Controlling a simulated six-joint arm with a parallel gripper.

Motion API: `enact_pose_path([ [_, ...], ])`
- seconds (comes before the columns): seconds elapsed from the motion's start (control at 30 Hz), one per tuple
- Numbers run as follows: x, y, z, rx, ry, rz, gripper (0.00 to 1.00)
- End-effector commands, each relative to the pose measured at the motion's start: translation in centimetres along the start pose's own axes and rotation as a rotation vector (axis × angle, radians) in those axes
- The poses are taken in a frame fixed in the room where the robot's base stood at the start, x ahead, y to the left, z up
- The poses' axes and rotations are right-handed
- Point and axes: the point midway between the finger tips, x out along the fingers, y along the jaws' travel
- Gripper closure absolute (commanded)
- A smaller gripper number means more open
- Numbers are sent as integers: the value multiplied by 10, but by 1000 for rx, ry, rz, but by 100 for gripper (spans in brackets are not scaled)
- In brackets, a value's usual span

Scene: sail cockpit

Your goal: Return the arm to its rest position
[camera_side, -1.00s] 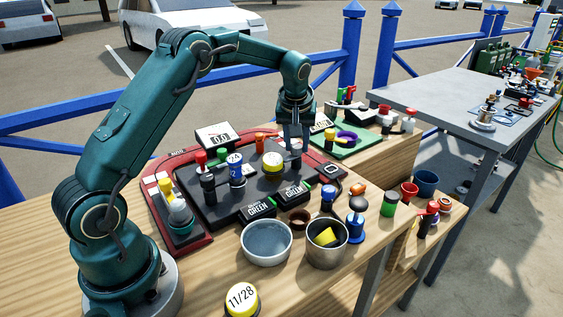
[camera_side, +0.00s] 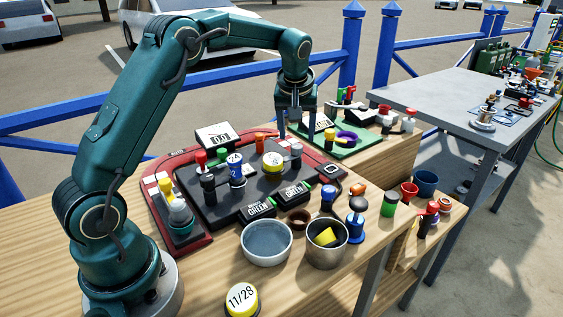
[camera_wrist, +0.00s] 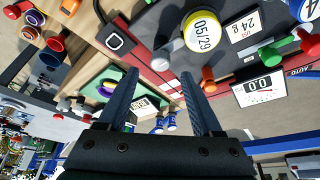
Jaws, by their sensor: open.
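My gripper (camera_side: 296,134) hangs from the green arm above the back right part of the dark board (camera_side: 225,196) with the red rim. Its two fingers are apart with nothing between them. In the wrist view my gripper (camera_wrist: 160,88) also shows open and empty, with the red rim and the ground beyond it. A yellow-topped round piece (camera_side: 272,160) stands on the board below and left of the fingers; its lid reads 05/29 in the wrist view (camera_wrist: 204,31).
A green tray (camera_side: 350,147) is right of my gripper. A grey bowl (camera_side: 266,242) and a metal cup (camera_side: 327,243) stand in front. A blue railing (camera_side: 262,68) runs behind.

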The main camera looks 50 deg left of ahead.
Motion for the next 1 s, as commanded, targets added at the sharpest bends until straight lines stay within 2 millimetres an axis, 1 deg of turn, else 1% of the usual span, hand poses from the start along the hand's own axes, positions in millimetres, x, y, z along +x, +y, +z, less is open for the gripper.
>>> enact_pose_path([
  [0.03,-5,0,-1,0,3,2,33],
  [0.1,-8,0,0,0,1,1,33],
  [0.4,-10,0,0,1,0,1,33],
  [0.47,-14,2,-1,3,10,9,33],
  [0.57,-37,8,-7,6,54,41,33],
  [0.67,-69,10,-4,13,92,80,33],
  [0.7,-84,10,1,21,104,99,33],
  [0.8,-116,7,18,60,125,142,33],
  [0.87,-132,3,31,91,134,166,33],
  [0.9,-141,0,41,114,138,182,33],
  [1.0,-161,-9,67,178,149,219,33],
])
